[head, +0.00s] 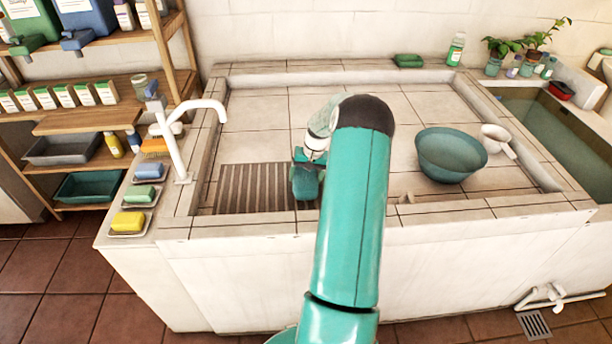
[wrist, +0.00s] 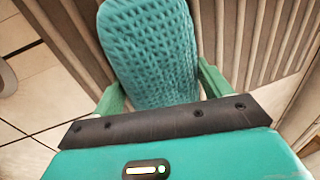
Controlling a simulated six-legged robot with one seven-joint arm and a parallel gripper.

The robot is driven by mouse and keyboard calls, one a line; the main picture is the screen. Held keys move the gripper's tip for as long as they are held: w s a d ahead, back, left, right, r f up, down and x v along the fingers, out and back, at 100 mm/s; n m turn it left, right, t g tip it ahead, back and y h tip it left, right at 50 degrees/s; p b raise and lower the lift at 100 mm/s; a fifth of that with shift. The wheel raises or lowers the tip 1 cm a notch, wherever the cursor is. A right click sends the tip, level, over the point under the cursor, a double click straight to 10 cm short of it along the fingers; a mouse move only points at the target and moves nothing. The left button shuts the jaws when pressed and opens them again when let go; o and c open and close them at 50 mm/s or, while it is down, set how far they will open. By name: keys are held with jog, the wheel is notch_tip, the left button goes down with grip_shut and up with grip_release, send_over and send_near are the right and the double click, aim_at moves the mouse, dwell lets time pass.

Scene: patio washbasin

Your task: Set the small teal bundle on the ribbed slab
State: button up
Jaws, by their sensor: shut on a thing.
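The small teal bundle (wrist: 150,50) has a waffle-like knit and fills the middle of the wrist view. My gripper (wrist: 160,88) is shut on it, with one green finger on each side. In the head view the bundle (head: 305,185) hangs below my gripper (head: 306,162), at the right end of the ribbed slab (head: 252,190). The slab is brown with parallel grooves and lies in the basin's near left corner. Its ribs (wrist: 255,40) show behind the bundle in the wrist view. I cannot tell whether the bundle touches the slab. My arm hides part of the basin.
A teal bowl (head: 450,155) and a white dipper (head: 497,140) stand on the right of the tiled basin. A white tap (head: 180,140) rises at the left rim, near soap dishes (head: 128,222). The slab's left and middle are bare.

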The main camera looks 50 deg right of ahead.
aim_at(313, 174)
jog(key=o, duration=1.3)
jog(key=shift+f, duration=0.1)
jog(key=shift+o, duration=0.2)
jog(key=v, duration=1.2)
jog(key=w+a+r+n+h, duration=0.1)
jog(key=w+a+r+n, duration=0.1)
jog(key=a+r, duration=0.55)
jog(key=w+a+r+n+h, duration=0.1)
jog(key=a+r, duration=0.3)
jog(key=a, duration=0.7)
jog(key=w+a+r+n, duration=0.2)
jog(key=a+r, duration=0.4)
jog(key=a, duration=0.3)
jog(key=s+a+r+n+t, duration=0.1)
jog(key=s+a+r, duration=0.15)
jog(key=a, duration=0.45)
jog(key=s+a+r+n+t, duration=0.1)
jog(key=s+a+r+n, duration=0.1)
jog(key=s+a, duration=0.35)
jog(key=s+a+f+n+t, duration=0.1)
jog(key=s+a+n, duration=0.1)
jog(key=s+a, duration=0.7)
jog(key=shift+s+a+f+t, duration=0.2)
jog(key=shift+a+f+t, duration=0.2)
jog(key=shift+a, duration=0.65)
